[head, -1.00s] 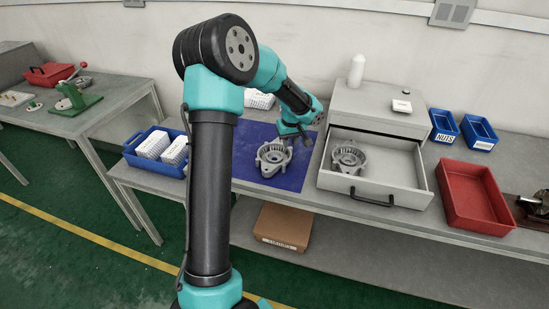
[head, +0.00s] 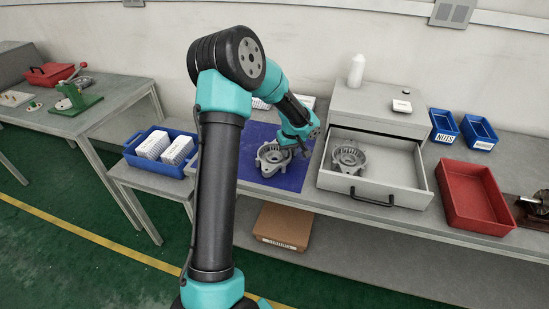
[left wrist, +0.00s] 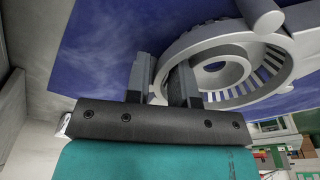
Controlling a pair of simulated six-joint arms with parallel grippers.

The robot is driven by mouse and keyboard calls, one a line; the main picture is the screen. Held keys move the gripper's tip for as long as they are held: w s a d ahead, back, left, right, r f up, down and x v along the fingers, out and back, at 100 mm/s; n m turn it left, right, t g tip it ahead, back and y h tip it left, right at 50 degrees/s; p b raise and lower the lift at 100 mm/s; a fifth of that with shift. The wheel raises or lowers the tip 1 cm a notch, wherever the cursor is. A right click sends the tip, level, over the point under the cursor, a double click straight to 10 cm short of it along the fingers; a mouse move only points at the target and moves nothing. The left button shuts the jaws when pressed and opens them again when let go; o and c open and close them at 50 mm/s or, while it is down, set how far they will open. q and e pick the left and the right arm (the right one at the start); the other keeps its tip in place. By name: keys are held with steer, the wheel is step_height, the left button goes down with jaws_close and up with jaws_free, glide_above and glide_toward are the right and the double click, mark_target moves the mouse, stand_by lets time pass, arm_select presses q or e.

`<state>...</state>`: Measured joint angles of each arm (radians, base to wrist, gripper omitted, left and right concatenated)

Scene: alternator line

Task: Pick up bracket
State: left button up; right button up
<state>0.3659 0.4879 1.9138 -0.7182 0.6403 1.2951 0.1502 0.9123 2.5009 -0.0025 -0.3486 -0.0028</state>
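A grey round metal bracket (head: 272,158) with lugs and a slotted ring lies on the blue mat (head: 290,180). It fills the upper right of the left wrist view (left wrist: 225,70). My left gripper (head: 292,145) is down at the bracket's far right side. In the left wrist view its two fingers (left wrist: 163,85) stand a little apart, with the bracket's rim running between them. One finger is outside the ring, the other inside. Whether they press on the rim cannot be seen. My right gripper is not in view.
A similar grey housing (head: 348,158) sits in the open drawer (head: 400,180) just right of the mat. A blue crate (head: 135,157) with white boxes is at the left. A red tray (head: 470,195) and blue bins (head: 443,125) are at the right.

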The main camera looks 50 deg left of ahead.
arm_select(q)
steer(key=shift+c, duration=0.4)
jaws_close()
steer(key=shift+r, duration=0.1)
steer(key=shift+r, duration=1.6)
steer(key=shift+s+d+r, duration=0.2)
steer(key=s+d, duration=0.3)
steer(key=s+d+r, duration=0.1)
steer(key=s+d, duration=0.6)
steer(key=s, duration=0.1)
steer(key=shift+d+r, duration=0.15)
steer(key=shift+d, duration=0.2)
